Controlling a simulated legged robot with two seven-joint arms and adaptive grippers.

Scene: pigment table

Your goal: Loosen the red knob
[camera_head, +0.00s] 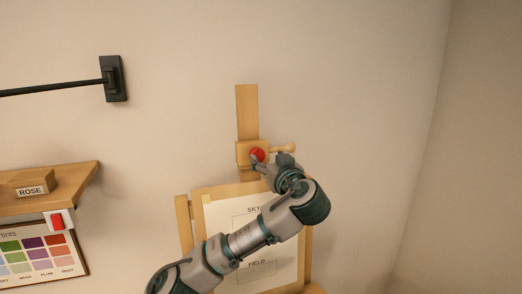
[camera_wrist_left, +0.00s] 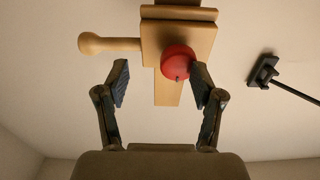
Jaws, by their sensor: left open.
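The red knob (camera_head: 258,154) is round and sits on the front of a wooden block (camera_head: 243,152) on the easel's upright post (camera_head: 247,110). In the left wrist view the knob (camera_wrist_left: 178,62) is near the right finger, with the left finger well apart from it. My left gripper (camera_head: 262,162) is at the knob in the head view, its tips partly hidden by its own wrist. In the wrist view the left gripper (camera_wrist_left: 160,84) is open, and I cannot tell whether the right finger touches the knob. My right gripper is not in view.
A wooden peg handle (camera_head: 283,148) sticks out right of the block. The easel board (camera_head: 215,215) with a SKY and FIELD sheet stands below, behind my arm. A shelf (camera_head: 80,180) with a ROSE block, a tint chart (camera_head: 45,255) and a black wall rod (camera_head: 60,89) are at left.

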